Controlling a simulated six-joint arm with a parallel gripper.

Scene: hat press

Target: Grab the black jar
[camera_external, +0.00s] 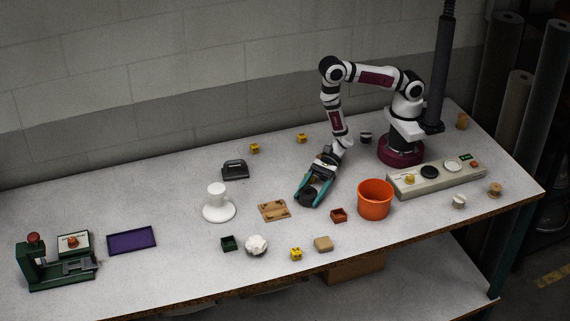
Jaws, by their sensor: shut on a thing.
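My gripper (311,199) reaches down to the table near its middle, with teal fingers on either side of a dark, rounded object. This looks like the black jar (308,197), and the gripper is shut on it. The jar is at or close to the table top; whether it touches the table cannot be told. Part of it is hidden by the fingers. A small dark object with a light band (366,138) stands behind, near my base.
An orange bucket (375,200) and a small red box (338,215) stand right of the gripper. A wooden board (274,210) and a white hat-shaped form (218,206) are left. A control panel (437,178) is at right, a green press (55,264) at far left.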

